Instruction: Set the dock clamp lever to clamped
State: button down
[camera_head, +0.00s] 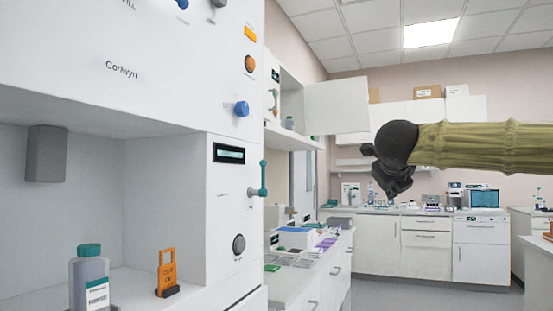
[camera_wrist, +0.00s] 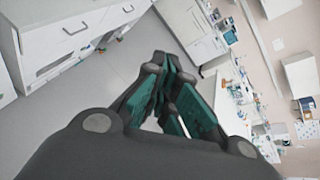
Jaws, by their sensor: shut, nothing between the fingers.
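A teal lever (camera_head: 263,178) stands upright on the right edge of the white machine's front in the head view, on a small pivot below a display. I cannot read a label that marks it as the dock clamp lever. An orange tag-like piece (camera_head: 166,268) stands in a dark foot in the machine's bay; its lettering is too small to read surely. My gripper (camera_head: 388,180) is raised in free air, right of the lever and well apart from it. In the wrist view its teal-padded fingers (camera_wrist: 163,82) are shut with nothing held.
A grey bottle with a teal cap (camera_head: 90,278) stands in the bay. Blue knob (camera_head: 242,109), orange knob (camera_head: 250,64) and dark knob (camera_head: 239,243) stick out of the machine. A cluttered side bench (camera_head: 290,275) lies beyond it. The grey floor (camera_wrist: 95,85) looks clear.

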jog(key=w+a+r+n+t+y+p, duration=0.3)
jog(key=w+a+r+n+t+p, duration=0.45)
jog(key=p, duration=0.85)
jog(key=a+f+n+g+y+p, duration=0.2)
jog(key=a+n+y+p, duration=0.3)
jog(key=a+n+p, duration=0.1)
jog(key=w+a+f+n+g+y+p, duration=0.1)
jog(key=a+n+g+y+p, duration=0.2)
jog(key=a+n+y+p, duration=0.3)
jog(key=shift+a+f+n+p, duration=0.15)
jog(key=shift+f+n+p, duration=0.25)
jog(key=shift+n+p, duration=1.25)
jog(key=shift+m+p, duration=0.3)
